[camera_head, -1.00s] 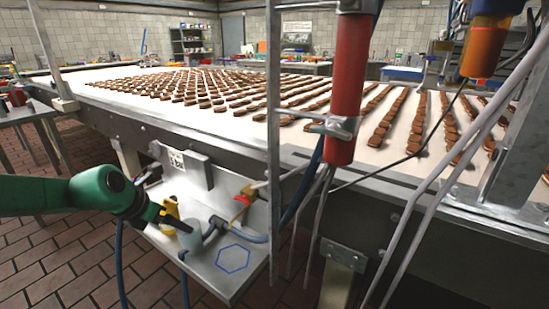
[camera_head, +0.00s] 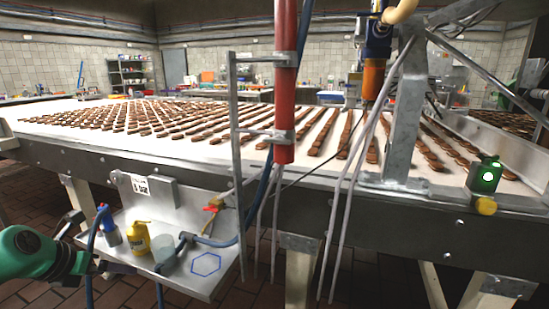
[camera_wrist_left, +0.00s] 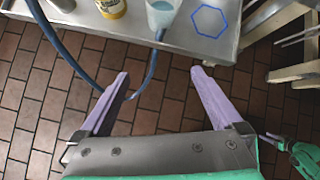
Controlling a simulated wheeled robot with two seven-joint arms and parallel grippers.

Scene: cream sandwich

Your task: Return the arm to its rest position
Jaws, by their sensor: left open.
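My left gripper (camera_wrist_left: 160,74) is open and empty in the left wrist view, with its two pale fingers wide apart over the brick floor. It points at the front edge of the small metal shelf (camera_wrist_left: 150,32), apart from the things on it. In the head view the green left arm comes in at the lower left, and the left gripper (camera_head: 112,267) is dark and small by the shelf's left end. A green arm with a dark end, likely my right gripper (camera_wrist_left: 268,136), shows at the right of the wrist view; its fingers are too small to read.
The shelf (camera_head: 222,274) holds a yellow bottle (camera_head: 138,238), a clear beaker (camera_head: 163,254), a blue container (camera_head: 109,235) and a blue hexagon mark. Blue hoses hang near the gripper. A long conveyor (camera_head: 75,120) with rows of brown biscuits and a red cylinder (camera_head: 285,75) stand beyond.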

